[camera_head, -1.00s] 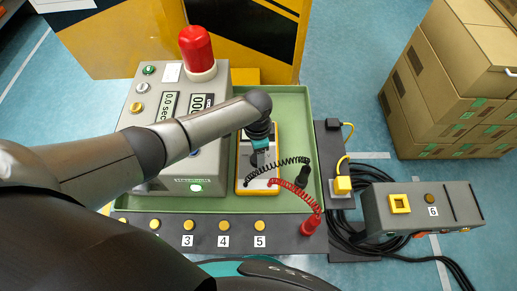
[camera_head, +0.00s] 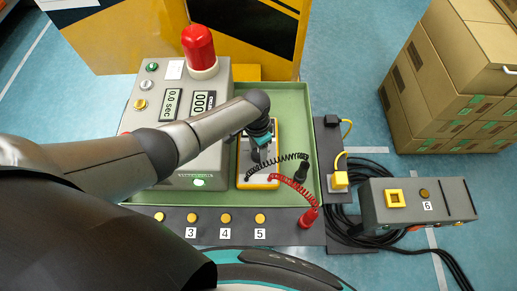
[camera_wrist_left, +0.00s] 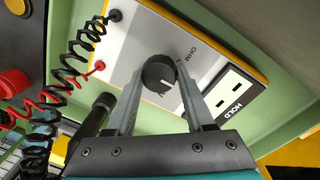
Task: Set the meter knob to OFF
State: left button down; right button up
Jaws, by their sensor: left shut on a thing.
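The meter (camera_head: 244,155) is a white panel with a yellow edge in the green tray, and its upper part is largely covered by my left arm. In the left wrist view the round dark meter knob (camera_wrist_left: 158,73) sits on the white face, with a white pointer line at its lower right side. An OHM label is beside it; another label below it is mostly hidden. My left gripper (camera_head: 262,152) reaches down onto the meter. In the left wrist view its fingertips (camera_wrist_left: 158,76) are shut on the knob's two sides. My right gripper is not in view.
Black and red coiled leads (camera_head: 287,158) run from the meter to two plugs. A grey box with a red dome (camera_head: 199,48) stands left of the meter. Yellow buttons line the front strip (camera_head: 290,230). A grey box numbered 6 (camera_head: 460,200) and cables are at right.

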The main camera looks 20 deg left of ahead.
aim_at(257, 150)
pick_arm(q)
jog(key=shift+c, duration=1.4)
grip_release()
notch_tip(257, 150, up, 15)
jog(key=p, duration=0.4)
jog(key=shift+w+a+r, duration=0.15)
jog(key=shift+w+a, duration=0.2)
